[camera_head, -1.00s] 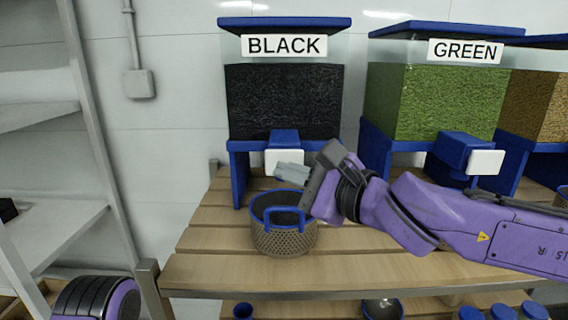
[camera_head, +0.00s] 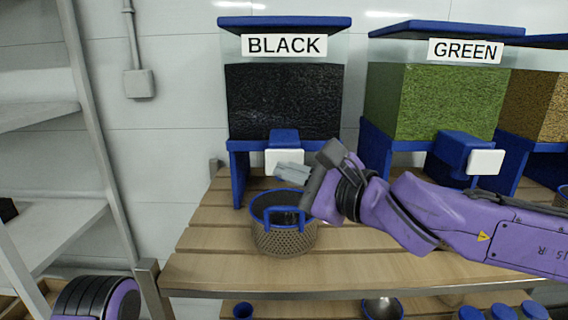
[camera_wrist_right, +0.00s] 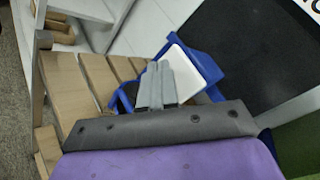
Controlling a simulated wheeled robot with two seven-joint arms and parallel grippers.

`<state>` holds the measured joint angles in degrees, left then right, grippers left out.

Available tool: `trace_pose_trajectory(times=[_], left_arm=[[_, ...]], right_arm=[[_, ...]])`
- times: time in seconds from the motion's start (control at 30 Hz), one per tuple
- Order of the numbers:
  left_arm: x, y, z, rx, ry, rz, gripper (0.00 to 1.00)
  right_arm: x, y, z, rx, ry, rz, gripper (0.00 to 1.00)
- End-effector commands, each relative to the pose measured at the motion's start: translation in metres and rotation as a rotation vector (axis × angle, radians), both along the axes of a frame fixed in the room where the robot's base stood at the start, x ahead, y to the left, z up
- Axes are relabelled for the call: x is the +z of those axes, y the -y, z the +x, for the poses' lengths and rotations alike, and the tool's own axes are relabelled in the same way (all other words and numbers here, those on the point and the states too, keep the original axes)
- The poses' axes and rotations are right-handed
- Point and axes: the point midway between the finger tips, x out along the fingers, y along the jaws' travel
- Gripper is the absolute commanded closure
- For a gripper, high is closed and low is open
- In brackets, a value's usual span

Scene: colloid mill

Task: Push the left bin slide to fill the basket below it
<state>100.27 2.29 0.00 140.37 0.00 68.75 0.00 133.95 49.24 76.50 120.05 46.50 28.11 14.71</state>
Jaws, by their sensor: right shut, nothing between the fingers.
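The left bin, labelled BLACK (camera_head: 284,100), holds black material behind a clear front. Its slide, a white plate (camera_head: 286,160) on a blue spout, sits at the bin's lower front. The basket (camera_head: 284,238), tan mesh with a blue rim and handle, stands upright on the slatted bench below the spout, with dark contents inside. My right gripper (camera_head: 290,172) is shut and empty, its fingertips at the lower edge of the white plate; contact is hard to tell. The right wrist view shows the fingers (camera_wrist_right: 156,84) beside the white plate (camera_wrist_right: 190,72). Of my left arm, only a link shows.
The GREEN bin (camera_head: 435,100) with its own white slide (camera_head: 486,162) stands to the right, and a brown-filled bin is beyond it. A grey shelf (camera_head: 60,230) stands at the left. The wooden bench (camera_head: 200,265) is clear left of the basket.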

Motion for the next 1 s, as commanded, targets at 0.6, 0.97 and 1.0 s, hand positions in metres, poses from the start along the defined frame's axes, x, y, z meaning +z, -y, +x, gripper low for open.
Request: trace_pose_trajectory(times=[0.6,0.97,1.0], left_arm=[[0.0024,0.0000,0.0000,0.000,0.000,0.000,0.57],[0.0032,0.0000,0.0000,0.000,0.000,0.000,0.57],[0.0034,0.0000,0.0000,0.000,0.000,0.000,0.57]], right_arm=[[0.0008,0.0001,0.0042,-0.001,-0.001,0.000,1.00],[0.0001,0.0000,0.0085,0.000,0.000,0.000,1.00],[0.0001,0.0000,0.0085,0.000,0.000,0.000,1.00]])
